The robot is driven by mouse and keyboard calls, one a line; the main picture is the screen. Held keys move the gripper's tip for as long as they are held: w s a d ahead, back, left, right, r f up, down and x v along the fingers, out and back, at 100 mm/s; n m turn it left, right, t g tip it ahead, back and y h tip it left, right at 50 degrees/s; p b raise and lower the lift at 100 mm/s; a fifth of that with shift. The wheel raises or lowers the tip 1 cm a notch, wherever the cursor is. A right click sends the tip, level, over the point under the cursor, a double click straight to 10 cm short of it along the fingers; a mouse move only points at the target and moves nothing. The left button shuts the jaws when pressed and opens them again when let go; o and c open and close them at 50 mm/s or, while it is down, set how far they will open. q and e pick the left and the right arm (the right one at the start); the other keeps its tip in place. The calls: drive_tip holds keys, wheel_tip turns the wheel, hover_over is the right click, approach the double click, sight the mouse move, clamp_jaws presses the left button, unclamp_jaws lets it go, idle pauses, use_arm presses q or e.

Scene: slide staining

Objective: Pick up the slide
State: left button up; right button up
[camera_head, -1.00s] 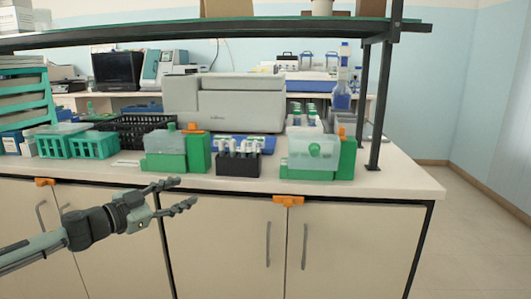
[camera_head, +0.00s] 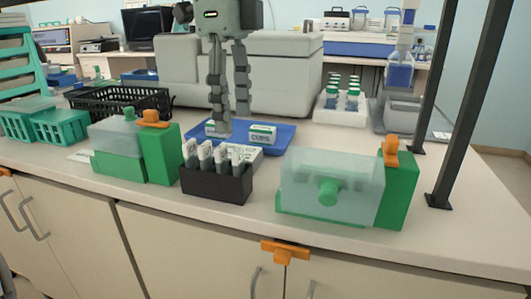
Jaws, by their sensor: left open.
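My left gripper (camera_head: 230,122) hangs fingers down over the blue tray (camera_head: 285,137) at the middle of the bench. Its two fingers are apart with nothing visible between them. On the tray are a small white and green box (camera_head: 262,134), right of the fingers, and a small pale item at the fingertips, partly hidden. I cannot make out a single glass slide for certain. A flat white piece (camera_head: 80,156) lies at the left, beside a clear and green staining container (camera_head: 116,138). My right gripper is not in view.
A black rack (camera_head: 216,184) with several white-topped items stands in front of the tray. A second clear and green container (camera_head: 333,182) stands to the right. A black basket (camera_head: 118,102) is at the left, a grey machine (camera_head: 285,75) behind, and dark shelf posts (camera_head: 465,100) at the right.

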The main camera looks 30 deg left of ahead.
sight(238, 148)
use_arm(q)
drive_tip(key=shift+f, duration=0.1)
drive_tip(key=f, duration=0.6)
drive_tip(key=shift+s+d+f+p, duration=0.1)
drive_tip(key=shift+d+p, duration=0.15)
drive_tip(key=shift+p, duration=0.1)
drive_tip(key=shift+f, duration=0.55)
clamp_jaws()
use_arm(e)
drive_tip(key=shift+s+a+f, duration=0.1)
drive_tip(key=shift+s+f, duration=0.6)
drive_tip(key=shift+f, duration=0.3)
use_arm(q)
drive_tip(key=shift+r, duration=0.2)
